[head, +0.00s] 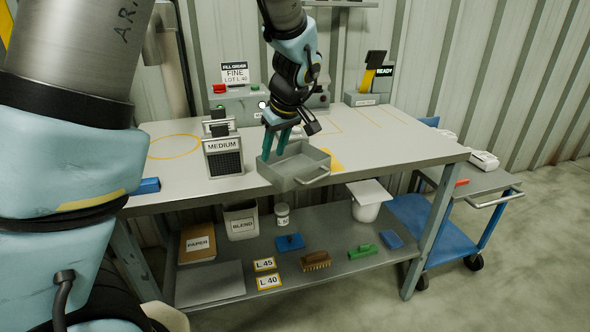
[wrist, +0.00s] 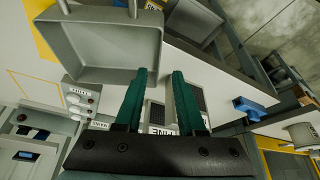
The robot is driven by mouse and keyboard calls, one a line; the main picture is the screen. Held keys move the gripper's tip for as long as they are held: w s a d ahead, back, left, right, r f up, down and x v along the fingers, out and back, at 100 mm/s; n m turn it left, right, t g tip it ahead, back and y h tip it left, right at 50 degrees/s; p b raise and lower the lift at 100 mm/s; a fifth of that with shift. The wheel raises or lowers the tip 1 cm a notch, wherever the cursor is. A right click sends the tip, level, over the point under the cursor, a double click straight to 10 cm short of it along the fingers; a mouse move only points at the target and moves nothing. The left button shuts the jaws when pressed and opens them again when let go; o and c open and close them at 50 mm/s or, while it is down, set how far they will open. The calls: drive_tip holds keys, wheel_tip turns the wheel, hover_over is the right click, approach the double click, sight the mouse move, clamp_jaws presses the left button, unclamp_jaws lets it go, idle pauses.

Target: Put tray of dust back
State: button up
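My gripper (head: 276,143) points down beside the tray's left and back side. Its two teal fingers (wrist: 160,72) are apart with nothing between them. The left finger overlaps the tray's edge in the wrist view; I cannot tell whether they touch.
A yellow patch (head: 336,158) shows partly behind the tray. A MEDIUM sieve stand (head: 223,155) is left of my gripper. A FINE order sign (head: 235,73) and READY station (head: 372,85) stand at the back. The bench's right side (head: 400,145) is clear; a blue cart (head: 470,185) adjoins it.

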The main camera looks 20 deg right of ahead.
sight(270, 168)
drive_tip(key=shift+s+p+x, duration=0.15)
drive_tip(key=shift+p+x, duration=0.4)
drive_tip(key=shift+x, duration=1.25)
drive_tip(key=shift+s+p+x, duration=0.1)
drive_tip(key=shift+p+x, duration=0.4)
drive_tip(key=shift+x, duration=1.3)
drive_tip(key=shift+d+f, duration=0.1)
drive_tip(key=shift+f, duration=0.05)
clamp_jaws()
